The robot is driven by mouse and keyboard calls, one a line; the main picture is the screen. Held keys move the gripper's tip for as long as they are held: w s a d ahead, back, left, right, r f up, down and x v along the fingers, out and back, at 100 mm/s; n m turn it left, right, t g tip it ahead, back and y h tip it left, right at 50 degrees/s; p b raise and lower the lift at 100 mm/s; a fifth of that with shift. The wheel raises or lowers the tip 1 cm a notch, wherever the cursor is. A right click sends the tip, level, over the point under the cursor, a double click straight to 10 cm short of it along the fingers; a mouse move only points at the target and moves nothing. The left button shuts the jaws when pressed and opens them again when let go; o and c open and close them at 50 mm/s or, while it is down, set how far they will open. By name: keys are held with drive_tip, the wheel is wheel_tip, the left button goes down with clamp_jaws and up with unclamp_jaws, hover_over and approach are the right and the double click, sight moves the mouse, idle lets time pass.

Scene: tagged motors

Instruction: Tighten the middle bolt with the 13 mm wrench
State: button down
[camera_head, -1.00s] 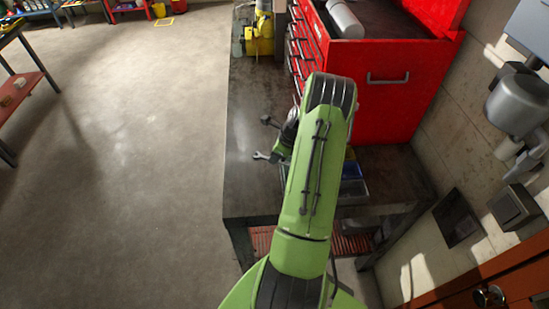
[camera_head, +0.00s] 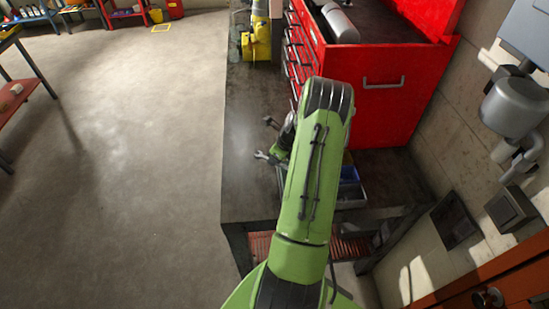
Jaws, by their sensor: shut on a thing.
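A grey wrench (camera_head: 264,156) shows just left of my green arm, above the dark workbench (camera_head: 245,195). Its open jaw points left. My gripper (camera_head: 283,150) is mostly hidden behind my arm; only a bit of its end shows beside the wrench, and it is shut on the wrench. A small dark part (camera_head: 271,122) with a block-like head sticks out at the left, just beyond the wrench; I cannot tell what it is. The wrench's size mark cannot be read. The middle bolt and any tagged motor cannot be made out.
A red tool chest (camera_head: 385,110) stands on the bench to the right of my arm. A blue and grey bin (camera_head: 349,185) sits right of my arm. A yellow machine (camera_head: 257,40) stands at the bench's far end. Open floor (camera_head: 130,180) lies left.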

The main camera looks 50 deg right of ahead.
drive_tip(key=shift+d, duration=0.1)
drive_tip(key=shift+d+r+m+h, duration=0.1)
drive_tip(key=shift+d+m+h, duration=0.5)
drive_tip(key=shift+m, duration=0.6)
drive_tip(key=shift+a+n+y, duration=0.15)
drive_tip(key=shift+n+y, duration=0.15)
drive_tip(key=shift+n, duration=0.1)
drive_tip(key=shift+a+n, duration=0.25)
drive_tip(key=shift+n, duration=0.15)
drive_tip(key=shift+r+p, duration=0.5)
drive_tip(key=shift+r, duration=0.2)
